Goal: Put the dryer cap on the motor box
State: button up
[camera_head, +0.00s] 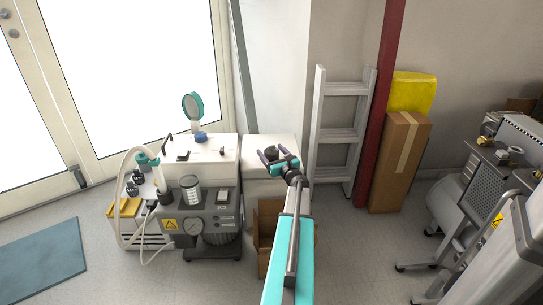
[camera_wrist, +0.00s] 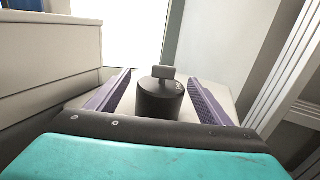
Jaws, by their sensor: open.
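A dark grey round cap with a small block-like knob on top, which looks like the dryer cap (camera_wrist: 160,98), stands upright on a low white cabinet (camera_head: 258,188). In the head view the cap (camera_head: 271,151) shows small and dark at my gripper. My gripper (camera_head: 272,157) is open, its purple-padded fingers on either side of the cap. In the wrist view gaps show between the cap and both fingers (camera_wrist: 159,95). A larger white box (camera_head: 224,149) stands to the left. I cannot tell for sure whether it is the motor box.
A grey compressor unit (camera_head: 208,212) with a gauge stands before the white box. A round teal-rimmed mirror-like disc (camera_head: 193,106) rises behind it. An open cardboard box (camera_head: 266,228) is below the cabinet. A white ladder (camera_head: 343,133) leans close on the right.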

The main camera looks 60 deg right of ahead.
jog(key=shift+b+x, duration=0.7)
jog(key=shift+x, duration=1.3)
jog(key=shift+s, duration=0.1)
jog(key=c, duration=1.3)
jog(key=shift+r, duration=0.1)
jog(key=shift+r+p, duration=1.1)
jog(key=shift+r, duration=0.6)
jog(key=shift+s+a+r, duration=0.15)
jog(key=shift+a, duration=0.1)
jog(key=s+a+r+p, duration=0.1)
jog(key=s+a+p, duration=0.2)
jog(key=s+a, duration=0.6)
jog(key=a, duration=0.3)
